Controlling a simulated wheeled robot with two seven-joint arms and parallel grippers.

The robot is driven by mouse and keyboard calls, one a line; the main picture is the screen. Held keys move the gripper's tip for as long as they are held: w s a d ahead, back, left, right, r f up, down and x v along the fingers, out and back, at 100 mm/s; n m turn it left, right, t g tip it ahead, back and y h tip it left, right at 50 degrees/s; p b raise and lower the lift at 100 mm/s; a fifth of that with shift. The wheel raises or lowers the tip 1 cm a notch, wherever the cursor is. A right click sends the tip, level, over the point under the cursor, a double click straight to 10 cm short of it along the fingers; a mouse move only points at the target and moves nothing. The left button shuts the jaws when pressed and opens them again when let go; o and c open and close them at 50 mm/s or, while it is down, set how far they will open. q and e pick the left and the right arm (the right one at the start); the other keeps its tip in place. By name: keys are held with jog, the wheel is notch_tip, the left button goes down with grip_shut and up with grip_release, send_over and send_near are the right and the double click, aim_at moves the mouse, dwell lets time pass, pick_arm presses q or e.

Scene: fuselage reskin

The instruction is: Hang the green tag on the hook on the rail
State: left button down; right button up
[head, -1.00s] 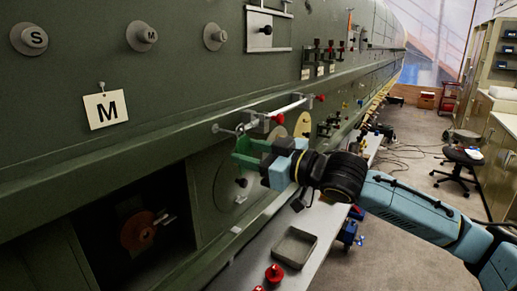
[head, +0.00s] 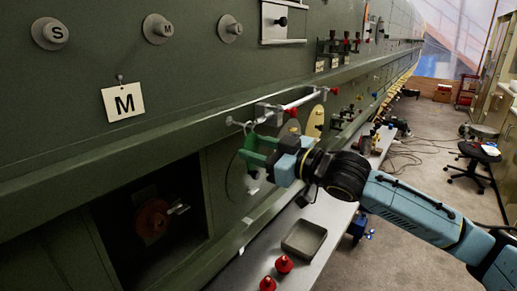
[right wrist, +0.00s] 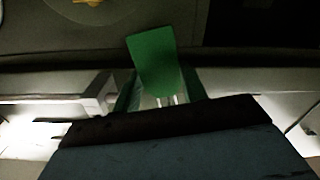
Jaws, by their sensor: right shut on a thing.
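The green tag (right wrist: 152,62) stands out past my right gripper's fingers in the right wrist view, a flat green plate. In the head view my right gripper (head: 262,152) is shut on it, just below the left end of the rail. There the tag and the green finger parts are hard to tell apart. The pale rail (head: 300,103) sits on grey brackets on the green fuselage wall. A small pale hook (head: 236,122) sticks out left of the rail's near bracket, above and left of the gripper. I cannot tell whether tag and hook touch. My left gripper is out of view.
An M sign (head: 123,102) hangs on the wall at left. A bench holds a grey tray (head: 304,238) and red-topped pieces (head: 284,263).

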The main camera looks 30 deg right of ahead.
jog(key=o, duration=1)
jog(key=shift+o, duration=0.2)
jog(key=shift+s+d+f, duration=0.1)
jog(key=shift+s+d, duration=0.15)
jog(key=shift+s, duration=0.2)
jog(key=b+v, duration=0.2)
jog(key=v, duration=1)
jog(key=shift+s, duration=0.2)
